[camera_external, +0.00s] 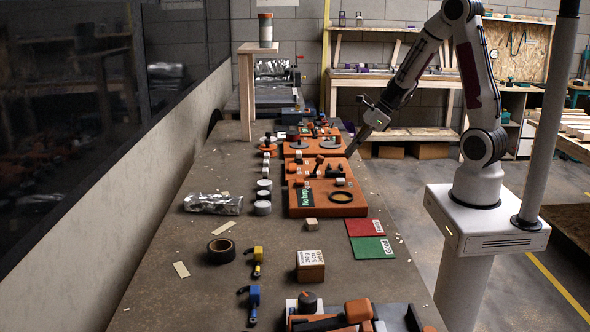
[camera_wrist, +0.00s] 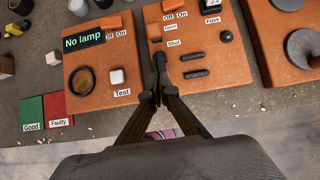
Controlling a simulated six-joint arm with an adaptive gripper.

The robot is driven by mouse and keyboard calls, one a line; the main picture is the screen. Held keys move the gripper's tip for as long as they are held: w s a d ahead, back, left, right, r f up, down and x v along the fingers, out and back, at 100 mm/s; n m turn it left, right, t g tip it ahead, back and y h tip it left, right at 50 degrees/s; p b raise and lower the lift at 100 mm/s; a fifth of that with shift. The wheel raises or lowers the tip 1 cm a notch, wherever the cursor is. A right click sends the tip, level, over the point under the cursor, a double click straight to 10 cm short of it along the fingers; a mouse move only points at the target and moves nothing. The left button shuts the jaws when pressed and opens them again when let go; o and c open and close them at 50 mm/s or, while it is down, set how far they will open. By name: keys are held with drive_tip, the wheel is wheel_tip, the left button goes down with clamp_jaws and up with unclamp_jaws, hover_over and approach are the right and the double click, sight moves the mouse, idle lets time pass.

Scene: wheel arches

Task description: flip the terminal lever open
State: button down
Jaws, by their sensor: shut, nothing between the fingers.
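An orange board (camera_wrist: 225,68) carries "Open" and "Shut" labels at its upper left. A small orange-tipped piece (camera_wrist: 153,32) beside these labels appears to be the terminal lever; its lower part meets dark shapes that I cannot separate clearly. Two dark bars (camera_wrist: 194,73) lie on the board to the right. My gripper (camera_wrist: 158,88) is shut and empty, its black fingers together over the board's left edge, just below the lever in the picture. In the external view my gripper (camera_external: 351,151) points down at the right edge of the orange boards. Whether it touches the lever cannot be told.
Left of it is another orange board (camera_wrist: 100,75) with a "No lamp" display, a round ring and a white "Test" button. Green (camera_wrist: 32,113) and red (camera_wrist: 58,107) cards lie near the bench edge. Another orange board (camera_wrist: 290,75) with dark discs stands to the right.

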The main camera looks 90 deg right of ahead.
sight(317, 157)
drive_tip(key=shift+x, duration=2.45)
drive_tip(key=shift+w, duration=0.25)
drive_tip(key=shift+w+r, duration=0.35)
drive_tip(key=shift+w, duration=0.5)
drive_tip(key=shift+w+r, duration=0.4)
drive_tip(key=shift+w, duration=0.4)
drive_tip(key=shift+w+r, duration=0.3)
drive_tip(key=shift+w, duration=0.05)
drive_tip(key=shift+w+r, duration=0.5)
drive_tip(key=shift+w, duration=0.3)
drive_tip(key=shift+w+r, duration=0.2)
drive_tip(key=shift+w, duration=0.6)
drive_tip(key=shift+w+r, duration=0.25)
drive_tip(key=shift+w, duration=0.55)
drive_tip(key=shift+r, duration=0.15)
drive_tip(key=shift+r, duration=0.5)
